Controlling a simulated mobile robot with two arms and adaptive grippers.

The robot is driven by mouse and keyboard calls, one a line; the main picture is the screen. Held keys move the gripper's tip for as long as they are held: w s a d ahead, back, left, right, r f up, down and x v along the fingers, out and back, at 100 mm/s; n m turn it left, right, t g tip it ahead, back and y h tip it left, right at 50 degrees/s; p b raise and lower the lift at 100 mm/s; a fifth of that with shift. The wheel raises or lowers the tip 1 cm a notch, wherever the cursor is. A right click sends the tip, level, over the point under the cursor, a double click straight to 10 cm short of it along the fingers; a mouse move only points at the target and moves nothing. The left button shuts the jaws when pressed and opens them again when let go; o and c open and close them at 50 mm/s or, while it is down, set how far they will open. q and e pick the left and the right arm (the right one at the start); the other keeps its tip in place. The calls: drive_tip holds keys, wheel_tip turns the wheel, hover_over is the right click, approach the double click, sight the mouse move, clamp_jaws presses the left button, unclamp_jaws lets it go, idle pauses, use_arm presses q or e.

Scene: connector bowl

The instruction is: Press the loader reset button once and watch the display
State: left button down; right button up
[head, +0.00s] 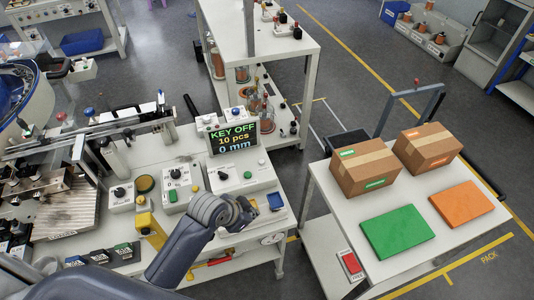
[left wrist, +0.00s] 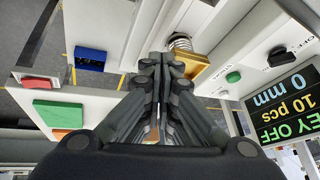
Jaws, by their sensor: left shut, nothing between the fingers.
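The display (head: 234,138) stands at the back of the white bench and reads "KEY OFF", "10 pcs", "0 mm". It appears upside down in the left wrist view (left wrist: 285,105). In front of it a white control box (head: 241,178) carries a black knob (head: 222,175) and a green button (head: 247,174); these also show in the left wrist view as a knob (left wrist: 284,57) and a button (left wrist: 233,77). I cannot read which button is the loader reset. My left gripper (head: 250,207) is shut and empty above the bench front, its fingertips (left wrist: 162,62) beside a brass block (left wrist: 192,64) with a spring.
A blue block (head: 275,201) sits at the bench's right front corner. A side table (head: 350,235) holds two cardboard boxes (head: 365,172), a green mat (head: 400,230) and an orange mat (head: 462,204).

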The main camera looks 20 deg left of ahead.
use_arm(q)
drive_tip(key=w+r+m+t, duration=0.1)
drive_tip(key=w+r+m, duration=0.15)
drive_tip(key=w, duration=0.95)
wheel_tip(320, 180, up, 4)
drive_tip(key=m+t+h, duration=0.1)
drive_tip(key=m+t, duration=0.1)
drive_tip(key=m, duration=0.1)
hover_over(263, 163)
drive_tip(key=shift+r, duration=0.2)
drive_tip(key=shift+f, duration=0.1)
wheel_tip(263, 163, down, 8)
drive_tip(key=b, duration=0.7)
drive_tip(key=shift+f+b, duration=0.35)
drive_tip(key=shift+f, duration=0.4)
